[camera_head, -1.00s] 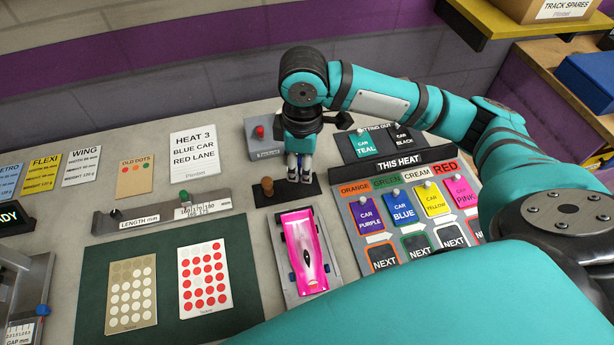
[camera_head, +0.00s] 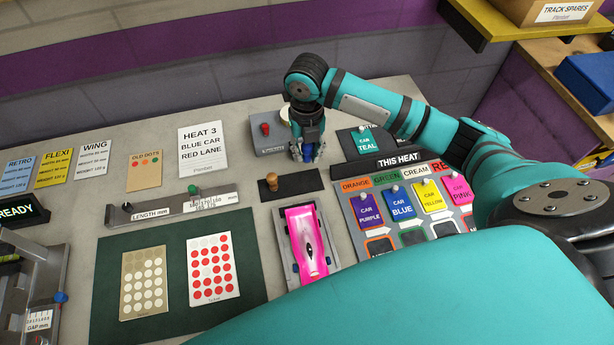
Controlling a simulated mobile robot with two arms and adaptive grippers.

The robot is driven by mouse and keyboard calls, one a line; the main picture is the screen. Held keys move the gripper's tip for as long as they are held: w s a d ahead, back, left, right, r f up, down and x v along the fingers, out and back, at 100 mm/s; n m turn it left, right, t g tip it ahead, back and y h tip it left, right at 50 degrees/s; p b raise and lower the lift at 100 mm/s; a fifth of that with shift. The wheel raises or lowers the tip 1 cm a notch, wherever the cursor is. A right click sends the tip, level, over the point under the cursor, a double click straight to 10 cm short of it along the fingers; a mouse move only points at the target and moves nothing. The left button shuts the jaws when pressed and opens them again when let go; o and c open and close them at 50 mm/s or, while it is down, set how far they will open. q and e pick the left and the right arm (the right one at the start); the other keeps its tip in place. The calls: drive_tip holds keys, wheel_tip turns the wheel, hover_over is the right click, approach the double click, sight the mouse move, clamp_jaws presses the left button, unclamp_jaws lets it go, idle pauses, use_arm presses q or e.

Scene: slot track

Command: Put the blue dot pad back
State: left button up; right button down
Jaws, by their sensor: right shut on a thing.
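My right gripper (camera_head: 308,154) is shut on a small blue thing (camera_head: 309,148), of which only a little shows between the fingers. I cannot tell whether it is the blue dot pad. The gripper is behind the black tray (camera_head: 305,182) and right of the grey box with a red button (camera_head: 265,129). On the green mat (camera_head: 180,275) lie a pad of white dots (camera_head: 144,283) and a pad of red dots (camera_head: 213,270). No pad with blue dots shows clearly. My left gripper is out of view.
A wooden knob (camera_head: 271,182) stands at the left of the black tray. A pink car (camera_head: 307,240) sits in a grey cradle in front. The heat board (camera_head: 405,205) with car cards is at right. A length gauge (camera_head: 160,212) is left.

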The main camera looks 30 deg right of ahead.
sight(307, 181)
wheel_tip(307, 181, down, 9)
drive_tip(key=shift+s+r+p, duration=0.1)
drive_tip(key=shift+r+p, duration=0.1)
drive_tip(key=shift+p, duration=0.75)
drive_tip(key=shift+f, duration=0.4)
drive_tip(key=shift+f, duration=0.15)
drive_tip(key=c, duration=1.2)
unclamp_jaws()
drive_tip(key=shift+r, duration=0.6)
wheel_tip(307, 181, up, 11)
drive_tip(key=shift+r+b, duration=0.1)
drive_tip(key=shift+b, duration=0.9)
